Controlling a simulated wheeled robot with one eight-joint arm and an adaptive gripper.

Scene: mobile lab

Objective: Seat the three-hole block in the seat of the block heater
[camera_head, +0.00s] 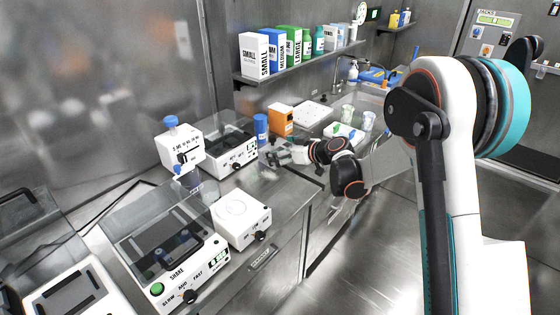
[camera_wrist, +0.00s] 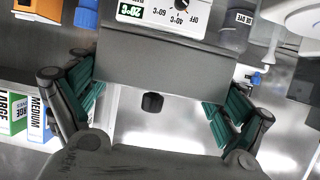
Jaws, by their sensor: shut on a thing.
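The block heater (camera_head: 230,152) is a white box on the counter with a dial, a small display and a dark top under a clear cover. Its front panel shows upside down at the top of the wrist view (camera_wrist: 165,14), with 20°C on the display. My gripper (camera_head: 276,156) is just right of the heater, low over the counter. In the wrist view its teal-padded fingers (camera_wrist: 155,100) are shut on a plain grey block (camera_wrist: 165,68), which I take as the three-hole block. Its holes are not visible.
A blue bottle (camera_head: 261,128) and an orange box (camera_head: 281,120) stand behind my gripper. A white dispenser with a blue top (camera_head: 180,150) stands left of the heater. A shaker (camera_head: 170,255) and a white round-topped device (camera_head: 241,220) are nearer.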

